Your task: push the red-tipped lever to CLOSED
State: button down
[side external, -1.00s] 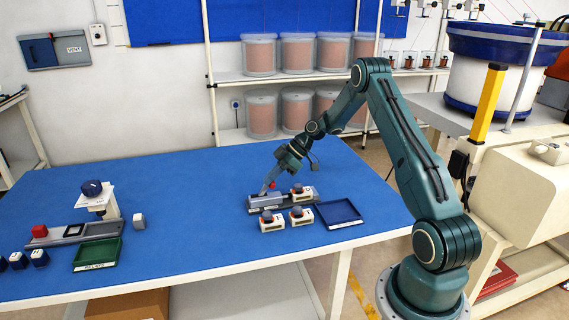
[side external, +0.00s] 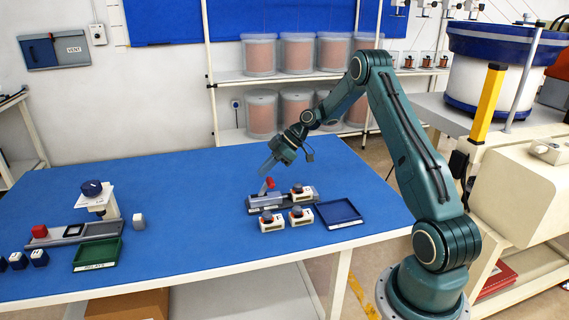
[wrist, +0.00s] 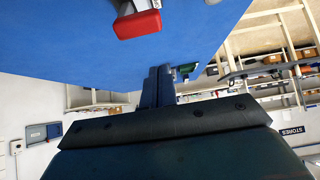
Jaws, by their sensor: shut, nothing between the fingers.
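The lever's red tip (side external: 270,183) stands up above its grey base (side external: 257,203) on the blue table. The grey lever arm leans up to the right towards the red tip. In the wrist view the red tip (wrist: 138,24) is large near the top edge, apart from my fingers. My gripper (side external: 264,173) is shut and empty, just above and left of the red tip. In the wrist view the shut fingers of my gripper (wrist: 158,80) point away over the table. The lettering on the lever base is too small to read.
Several white units with dark knobs (side external: 300,215) crowd the lever base at the front and right. A dark blue tray (side external: 339,213) lies to their right. A green tray (side external: 97,255) and a knob stand (side external: 100,197) are far left. The table's middle is clear.

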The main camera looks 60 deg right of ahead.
jog(key=v, duration=0.7)
jog(key=shift+s+d, duration=0.3)
jog(key=shift+a+r, duration=0.1)
jog(key=shift+r, duration=0.1)
jog(key=s+a+r+m+g+h, duration=0.15)
jog(key=s+a+r, duration=0.25)
jog(key=a+r, duration=0.45)
jog(key=s+a+r+m+h, duration=0.25)
jog(key=a+r, duration=0.35)
jog(key=a, duration=0.5)
jog(key=s+a+m+h, duration=0.1)
jog(key=s+a+m, duration=0.1)
jog(key=s, duration=0.8)
jog(key=s+a+m+h, duration=0.1)
jog(key=s+a+m, duration=0.2)
jog(key=s, duration=0.8)
jog(key=shift+s+a+r+t, duration=0.2)
jog(key=shift+a+r+t, duration=0.15)
jog(key=shift+a, duration=0.85)
